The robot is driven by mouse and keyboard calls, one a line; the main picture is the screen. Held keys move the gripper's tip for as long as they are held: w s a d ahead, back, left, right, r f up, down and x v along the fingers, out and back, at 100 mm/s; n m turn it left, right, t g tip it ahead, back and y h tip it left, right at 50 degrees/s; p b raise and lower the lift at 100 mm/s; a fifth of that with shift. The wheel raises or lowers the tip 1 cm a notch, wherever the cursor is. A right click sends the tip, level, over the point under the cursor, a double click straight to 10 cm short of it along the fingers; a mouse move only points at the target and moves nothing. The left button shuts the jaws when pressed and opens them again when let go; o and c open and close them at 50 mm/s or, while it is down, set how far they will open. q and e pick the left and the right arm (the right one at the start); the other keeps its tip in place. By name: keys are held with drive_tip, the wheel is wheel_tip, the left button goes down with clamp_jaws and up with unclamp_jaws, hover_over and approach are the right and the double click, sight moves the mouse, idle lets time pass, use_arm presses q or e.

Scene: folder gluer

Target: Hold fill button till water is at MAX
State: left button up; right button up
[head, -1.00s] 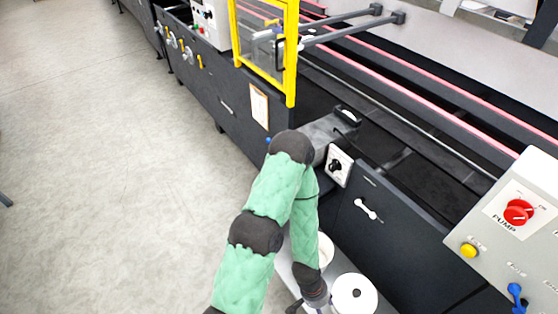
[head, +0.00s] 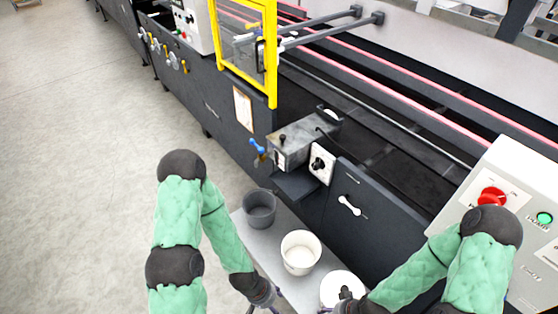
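The control panel (head: 521,180) at the right carries a red rotary knob (head: 492,197) and a green button (head: 544,218). The yellow button seen earlier is hidden behind my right arm, and no button reads clearly as fill. No water level or MAX mark can be made out. My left gripper (head: 263,306) is low at the bottom edge, left of the white pots; its fingertips are cut off. My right gripper (head: 338,306) is at the bottom edge by the lidded white pot (head: 341,287). Whether either is open or shut is unclear.
A grey shelf (head: 290,279) bears a dark grey pot (head: 259,209), an open white pot (head: 300,253) and the lidded pot. A metal box (head: 290,145) with a blue valve (head: 257,147) juts from the machine above. A yellow guard frame (head: 271,60) stands behind. The floor at left is clear.

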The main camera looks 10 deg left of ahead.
drive_tip(key=shift+c, duration=0.3)
clamp_jaws()
idle(1.1)
